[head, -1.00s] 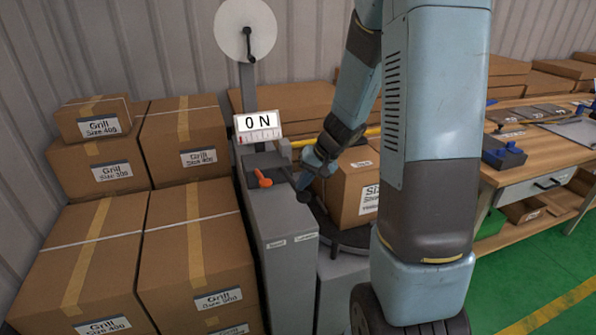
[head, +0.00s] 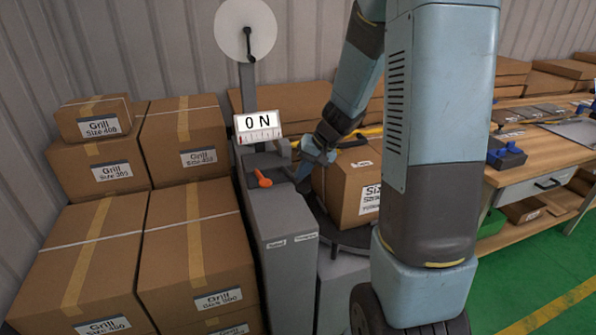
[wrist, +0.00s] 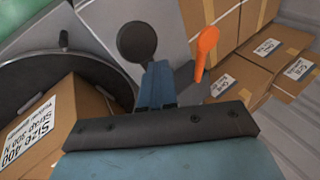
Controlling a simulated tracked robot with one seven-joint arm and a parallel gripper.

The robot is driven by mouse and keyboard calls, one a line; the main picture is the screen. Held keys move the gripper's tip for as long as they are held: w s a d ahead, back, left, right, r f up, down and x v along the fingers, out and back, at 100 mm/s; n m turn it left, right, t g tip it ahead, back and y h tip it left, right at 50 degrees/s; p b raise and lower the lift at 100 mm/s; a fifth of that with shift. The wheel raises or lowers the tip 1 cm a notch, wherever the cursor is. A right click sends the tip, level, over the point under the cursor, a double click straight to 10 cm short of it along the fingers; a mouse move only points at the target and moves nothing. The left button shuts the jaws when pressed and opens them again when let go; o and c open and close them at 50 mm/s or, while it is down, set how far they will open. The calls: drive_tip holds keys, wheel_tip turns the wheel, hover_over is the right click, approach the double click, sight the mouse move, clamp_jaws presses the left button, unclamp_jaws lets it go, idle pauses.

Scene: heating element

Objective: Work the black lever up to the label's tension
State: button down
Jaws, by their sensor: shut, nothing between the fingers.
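The grey tensioning machine (head: 280,222) shows 0 N on its display (head: 258,125). In the wrist view the black lever's round end (wrist: 137,42) is just beyond my fingertips, slightly left. In the head view my gripper (head: 303,172) is beside the machine top and the lever is hard to make out. In the wrist view my gripper (wrist: 160,70) is shut, with its blue fingers together and nothing between them. Whether they touch the lever is unclear. The carton (head: 347,190) stands on the round platform, its label (wrist: 30,130) turned and its tension figure too small to read surely.
An orange lever (head: 262,179) sits on the machine top, right of my fingers in the wrist view (wrist: 207,42). Stacked grill cartons (head: 190,255) stand close at left. A workbench (head: 540,155) is at right, with open green floor (head: 550,285) before it.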

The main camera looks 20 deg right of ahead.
drive_tip(key=shift+w+r, duration=0.35)
drive_tip(key=shift+r, duration=0.4)
drive_tip(key=shift+w+r, duration=0.3)
drive_tip(key=shift+r, duration=0.4)
drive_tip(key=shift+w+r, duration=0.35)
drive_tip(key=shift+r, duration=0.4)
drive_tip(key=r, duration=0.1)
drive_tip(key=w+r, duration=0.1)
drive_tip(key=r, duration=0.1)
drive_tip(key=w+r, duration=0.1)
drive_tip(key=shift+r, duration=0.3)
drive_tip(key=s+r+n+t+h, duration=0.1)
drive_tip(key=s+r, duration=0.2)
drive_tip(key=s, duration=0.6)
drive_tip(key=s+r+n+h, duration=0.1)
drive_tip(key=s+r, duration=0.3)
drive_tip(key=s, duration=0.6)
drive_tip(key=s+a+r+n+t+h, duration=0.1)
drive_tip(key=s+r+h, duration=0.2)
drive_tip(key=s, duration=0.6)
drive_tip(key=shift+s+r+t, duration=0.25)
drive_tip(key=shift+r+t, duration=0.05)
drive_tip(key=shift+r, duration=0.45)
